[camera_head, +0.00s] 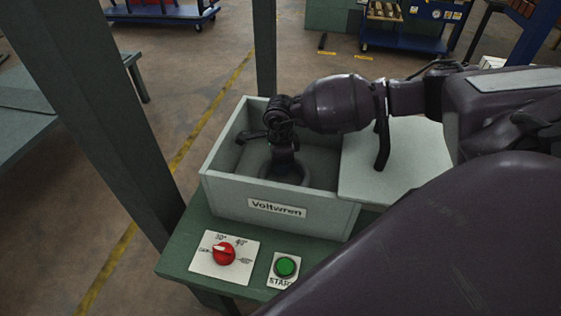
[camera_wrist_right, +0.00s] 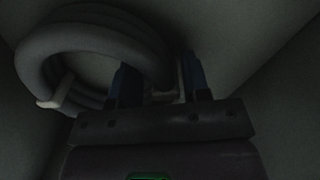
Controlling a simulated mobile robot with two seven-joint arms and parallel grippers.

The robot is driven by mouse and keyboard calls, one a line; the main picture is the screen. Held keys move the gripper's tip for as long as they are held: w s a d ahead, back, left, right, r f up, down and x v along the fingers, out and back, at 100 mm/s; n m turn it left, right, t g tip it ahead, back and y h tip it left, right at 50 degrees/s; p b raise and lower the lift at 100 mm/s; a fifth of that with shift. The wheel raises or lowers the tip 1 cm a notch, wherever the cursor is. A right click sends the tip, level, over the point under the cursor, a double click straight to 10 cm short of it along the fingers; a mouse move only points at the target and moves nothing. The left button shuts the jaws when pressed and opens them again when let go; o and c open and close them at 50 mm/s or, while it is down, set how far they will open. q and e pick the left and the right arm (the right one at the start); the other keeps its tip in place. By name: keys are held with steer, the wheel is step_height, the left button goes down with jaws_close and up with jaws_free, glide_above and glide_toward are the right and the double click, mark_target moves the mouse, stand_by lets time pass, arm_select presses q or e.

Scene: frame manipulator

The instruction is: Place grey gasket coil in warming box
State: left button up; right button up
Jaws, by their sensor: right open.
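The warming box (camera_head: 230,190) is a grey open box labelled "Voltwren", standing on a green table. The grey gasket coil (camera_head: 267,172) lies inside it, mostly hidden by my right gripper in the head view. In the right wrist view the coil (camera_wrist_right: 90,42) shows as a thick looped ring with a light tie at its left. My right gripper (camera_head: 285,172) reaches down into the box at the coil. In the right wrist view its two blue fingers (camera_wrist_right: 160,85) are apart, at the coil's lower right side. My left gripper is not in view.
The grey lid (camera_head: 400,165) is at the right of the box opening. A red dial (camera_head: 223,253) and a green START button (camera_head: 285,267) are on the green table (camera_head: 185,250) in front. A grey post (camera_head: 110,110) stands to the left.

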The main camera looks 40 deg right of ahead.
step_height(320, 180, up, 12)
steer(key=shift+b, duration=0.3)
stand_by(0.5)
